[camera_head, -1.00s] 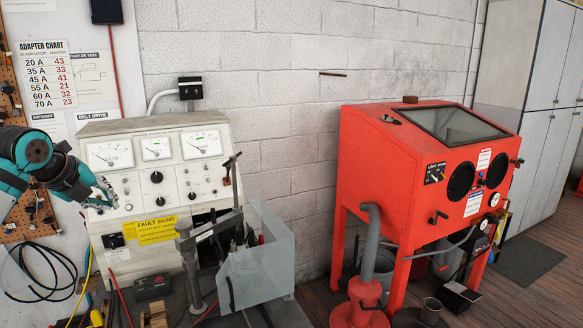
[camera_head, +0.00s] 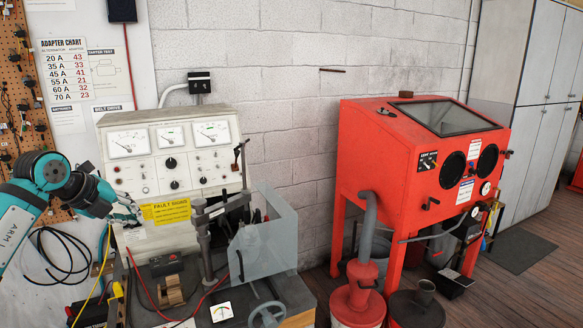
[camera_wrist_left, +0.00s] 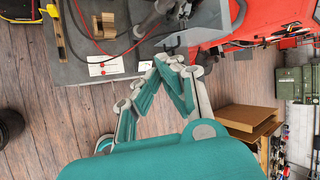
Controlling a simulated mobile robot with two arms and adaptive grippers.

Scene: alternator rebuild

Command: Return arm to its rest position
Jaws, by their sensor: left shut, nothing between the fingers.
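My left arm comes in from the left in the head view, teal and dark grey. Its gripper (camera_head: 130,212) is in front of the lower left of the test bench (camera_head: 135,178), beside the yellow fault signs label (camera_head: 166,211). In the left wrist view the gripper (camera_wrist_left: 172,62) points toward the bench top edge. Its fingers are closed together at the tips with nothing between them. My right gripper is in neither view.
The bench top (camera_head: 190,300) carries cables, a small gauge (camera_head: 221,311) and a clear guard (camera_head: 265,245). A red blast cabinet (camera_head: 390,190) stands to the right. Cardboard boxes (camera_wrist_left: 245,118) lie on the wooden floor in the wrist view. Wooden floor shows between bench and cabinet.

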